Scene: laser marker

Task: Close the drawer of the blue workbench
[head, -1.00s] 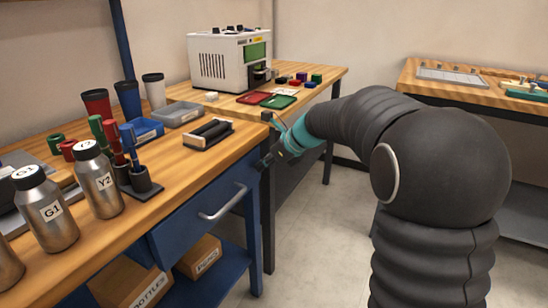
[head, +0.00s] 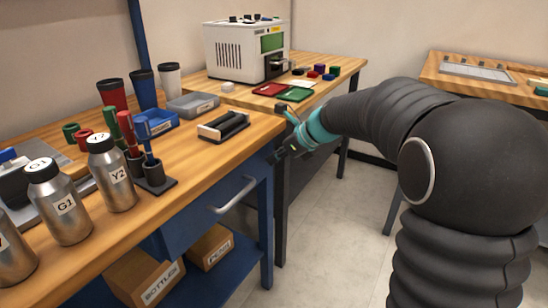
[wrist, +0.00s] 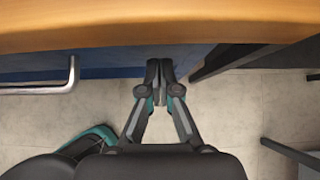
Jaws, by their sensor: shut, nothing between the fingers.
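The blue workbench (head: 262,225) has a wooden top and stands at the left in the head view. Its blue drawer (head: 190,222) is under the top, with a silver bar handle (head: 236,195). The handle also shows at the left in the wrist view (wrist: 72,76). I cannot tell exactly how far the drawer stands out. My gripper (head: 279,154) is shut and empty, by the bench's right front corner, below the top's edge. In the wrist view its fingertips (wrist: 160,70) are right of the handle, apart from it, before the blue front; contact is unclear.
Steel bottles (head: 110,175), cups (head: 142,92) and a black holder (head: 224,125) stand on the bench top. Boxes (head: 145,280) lie on its lower shelf. A second table (head: 345,67) with a white machine (head: 235,55) is behind. Floor (head: 330,210) in front is clear.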

